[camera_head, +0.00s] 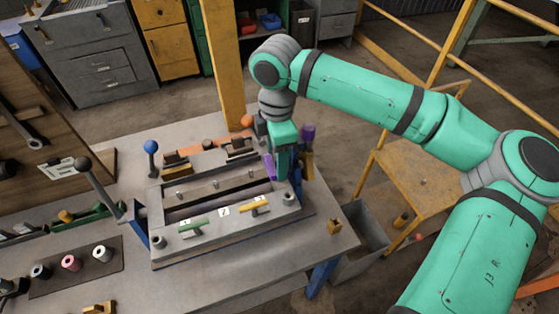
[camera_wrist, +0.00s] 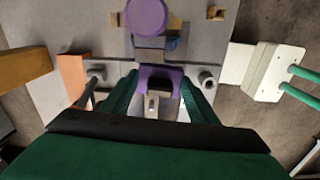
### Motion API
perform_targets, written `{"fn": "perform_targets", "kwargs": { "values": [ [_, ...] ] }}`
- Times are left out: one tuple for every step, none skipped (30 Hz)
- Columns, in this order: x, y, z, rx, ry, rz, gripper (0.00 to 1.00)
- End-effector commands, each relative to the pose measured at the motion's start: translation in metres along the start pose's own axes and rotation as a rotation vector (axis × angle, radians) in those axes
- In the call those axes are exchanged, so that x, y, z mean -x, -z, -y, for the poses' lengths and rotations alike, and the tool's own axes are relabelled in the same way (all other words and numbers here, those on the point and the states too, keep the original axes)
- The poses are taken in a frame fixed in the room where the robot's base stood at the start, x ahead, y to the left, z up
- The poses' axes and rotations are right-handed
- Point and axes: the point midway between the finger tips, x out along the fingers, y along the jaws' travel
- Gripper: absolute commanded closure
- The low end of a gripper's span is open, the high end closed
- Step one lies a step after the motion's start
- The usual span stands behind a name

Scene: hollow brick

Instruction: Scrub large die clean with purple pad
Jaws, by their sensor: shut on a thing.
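The large die (camera_head: 222,240) is a grey metal block with a long dark slot, lying on the workbench in the head view. My gripper (camera_head: 283,172) points down at the die's right end. It is shut on the purple pad (camera_head: 269,166), which shows as a purple block between the green fingers in the wrist view (camera_wrist: 162,75). The pad is low over the die's right end; whether it touches the surface I cannot tell. My gripper and arm hide part of that end.
A purple round-topped object (camera_head: 308,132) stands just behind my gripper, also in the wrist view (camera_wrist: 147,17). A blue-knobbed lever (camera_head: 151,150) and a dark-knobbed lever (camera_head: 95,183) rise at the left. Spools (camera_head: 71,263) lie at front left. A grey bin (camera_head: 362,243) stands right of the bench.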

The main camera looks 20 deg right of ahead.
Motion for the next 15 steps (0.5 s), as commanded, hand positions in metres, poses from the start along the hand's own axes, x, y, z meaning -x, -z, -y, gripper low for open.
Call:
{"fn": "perform_targets", "kwargs": {
  "values": [
    [0.000,0.000,-0.001,0.000,0.000,0.000,0.64],
    [0.000,0.001,-0.003,0.001,-0.001,-0.001,0.64],
    [0.000,0.001,-0.005,0.001,-0.001,-0.001,0.64],
    [0.001,0.001,-0.007,0.000,-0.001,-0.001,0.64],
    [0.001,0.001,-0.009,0.000,-0.001,-0.001,0.64],
    [0.001,0.001,-0.011,0.000,0.000,0.000,0.64],
    [0.001,0.002,-0.013,0.001,0.001,0.000,0.64],
    [0.001,0.002,-0.016,0.001,0.001,-0.001,0.64],
    [0.001,0.003,-0.019,0.001,0.000,-0.002,0.64],
    [0.002,0.003,-0.021,0.001,0.000,-0.002,0.64],
    [0.002,0.003,-0.023,0.001,0.000,-0.002,0.64],
    [0.002,0.002,-0.026,0.000,0.000,-0.001,0.64],
    [0.002,0.002,-0.027,-0.002,0.000,0.000,0.64],
    [0.002,0.001,-0.028,-0.002,0.000,0.001,0.64],
    [0.002,0.001,-0.029,-0.002,0.000,0.001,0.64]
  ]
}}
